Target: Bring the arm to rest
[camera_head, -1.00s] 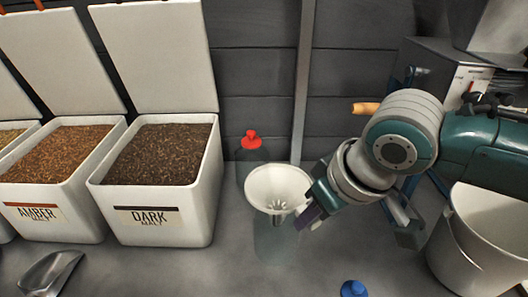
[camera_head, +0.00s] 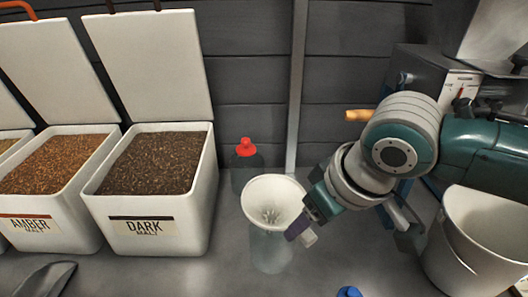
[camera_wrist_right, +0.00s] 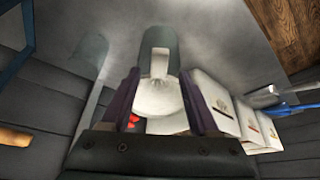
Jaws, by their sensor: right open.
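My right gripper (camera_head: 301,236) is at the right side of a white funnel (camera_head: 274,201) in the head view. The funnel sits on a clear container (camera_head: 271,250) on the counter. In the right wrist view my right gripper (camera_wrist_right: 160,85) has its two dark fingers apart. The funnel (camera_wrist_right: 158,97) shows in the space between them, beyond the fingers. I see nothing held. I cannot tell whether a finger touches the funnel. My left gripper is not in view.
Open bins of dark malt (camera_head: 152,220) and amber malt (camera_head: 50,210) stand left. A bottle with a red cap (camera_head: 246,147) is behind the funnel. A white bucket (camera_head: 470,250) stands right. A blue cap (camera_head: 349,292) is at the front edge, and a scoop (camera_head: 40,281) lies front left.

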